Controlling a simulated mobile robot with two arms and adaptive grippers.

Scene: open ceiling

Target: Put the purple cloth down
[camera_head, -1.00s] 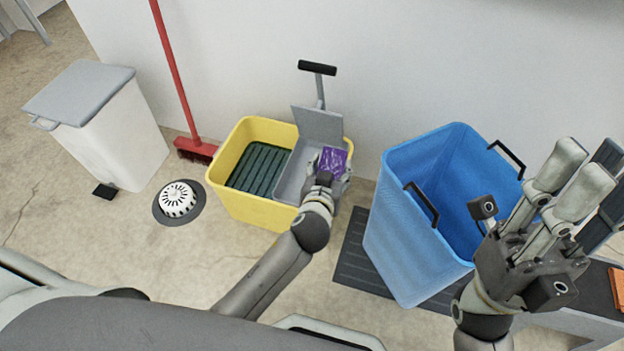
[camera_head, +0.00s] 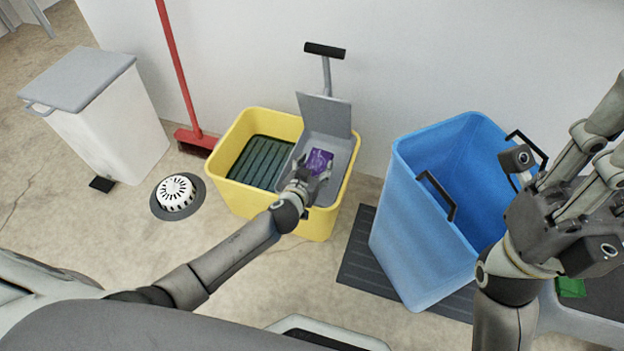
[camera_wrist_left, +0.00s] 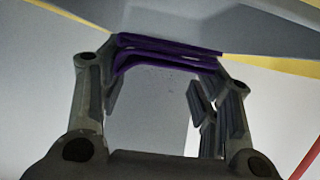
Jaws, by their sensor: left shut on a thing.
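The purple cloth (camera_head: 319,161) is over or in the grey wringer basket (camera_head: 347,152) on the right side of the yellow bucket (camera_head: 240,198). My left gripper (camera_head: 313,176) is shut on the cloth, reaching in from the bucket's front. In the left wrist view the cloth (camera_wrist_left: 165,52) spans between the fingertips as a folded purple band. I cannot tell whether it touches the basket floor. My right gripper (camera_head: 606,138) is at the right edge, its fingers apart, seemingly empty, the tips partly cut off.
A blue bin (camera_head: 418,225) with black handles stands right of the bucket on a dark mat (camera_head: 358,262). A red broom (camera_head: 180,75), a white lidded bin (camera_head: 112,120) and a floor drain (camera_head: 176,195) are to the left. A green item (camera_head: 571,288) lies at lower right.

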